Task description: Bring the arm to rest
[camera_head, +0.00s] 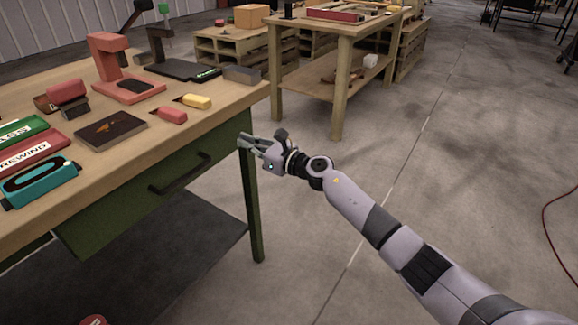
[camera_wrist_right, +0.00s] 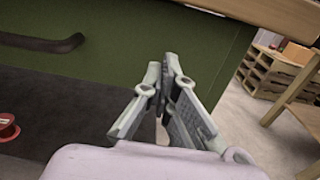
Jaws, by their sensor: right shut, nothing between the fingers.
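My right gripper (camera_head: 243,141) is shut and empty. It hangs in the air by the right end of the green workbench, just below the height of its wooden top (camera_head: 226,107), with the arm reaching in from the lower right. In the right wrist view the fingers (camera_wrist_right: 165,75) are together at the tips, in front of the bench's green side (camera_wrist_right: 200,45). My left gripper does not show in either view.
The bench top holds a red stand (camera_head: 112,70), a yellow block (camera_head: 195,101), a red block (camera_head: 170,115), a dark box (camera_head: 110,130) and a teal tool (camera_head: 40,182). A drawer handle (camera_head: 180,174) juts out below. A wooden table (camera_head: 337,110) stands behind.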

